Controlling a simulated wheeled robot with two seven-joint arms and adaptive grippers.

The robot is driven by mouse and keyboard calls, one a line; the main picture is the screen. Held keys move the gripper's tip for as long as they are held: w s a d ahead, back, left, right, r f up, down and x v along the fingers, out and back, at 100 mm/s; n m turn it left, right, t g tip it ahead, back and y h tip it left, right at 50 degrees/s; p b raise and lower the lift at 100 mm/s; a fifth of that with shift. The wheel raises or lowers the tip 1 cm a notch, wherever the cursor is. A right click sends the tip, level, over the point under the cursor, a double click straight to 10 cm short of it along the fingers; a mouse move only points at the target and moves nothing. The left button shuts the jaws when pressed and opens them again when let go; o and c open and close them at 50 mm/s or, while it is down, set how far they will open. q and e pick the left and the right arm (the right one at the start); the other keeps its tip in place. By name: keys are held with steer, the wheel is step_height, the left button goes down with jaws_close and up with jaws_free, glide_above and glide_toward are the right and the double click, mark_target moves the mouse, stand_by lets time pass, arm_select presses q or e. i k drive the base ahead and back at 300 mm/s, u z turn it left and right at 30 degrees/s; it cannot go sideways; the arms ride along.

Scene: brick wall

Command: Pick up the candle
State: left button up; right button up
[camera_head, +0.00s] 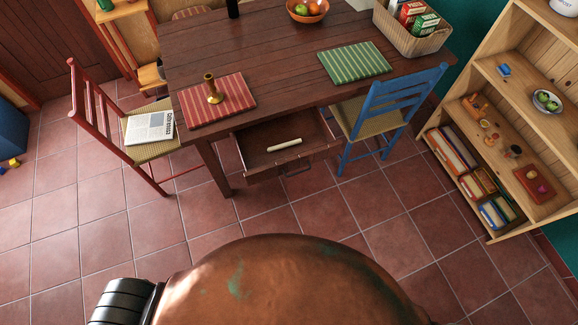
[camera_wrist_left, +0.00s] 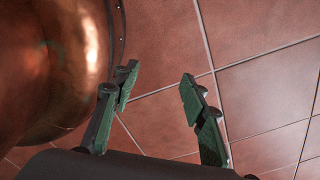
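A pale cream candle (camera_head: 284,144) lies on its side in the open drawer (camera_head: 265,160) of the dark wooden table (camera_head: 262,55). A brass candlestick (camera_head: 213,92) stands upright on a red striped placemat (camera_head: 240,100) at the table's near left; whether it is empty is too small to tell. My left gripper (camera_wrist_left: 158,76) shows only in the left wrist view. Its two green fingers are apart with nothing between them, above the floor tiles and beside my copper body. It is away from the candle. My right gripper is in neither view.
A red chair (camera_head: 95,110) with a newspaper (camera_head: 148,128) on its seat stands left of the drawer. A blue chair (camera_head: 395,90) stands right of it. A wooden shelf (camera_head: 500,75) is at the far right. The tiled floor before the drawer is clear.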

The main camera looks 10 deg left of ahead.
mark_target(291, 143)
steer(key=z, duration=1)
steer(key=k, duration=0.8)
steer(key=u, duration=1)
steer(key=i, duration=0.45)
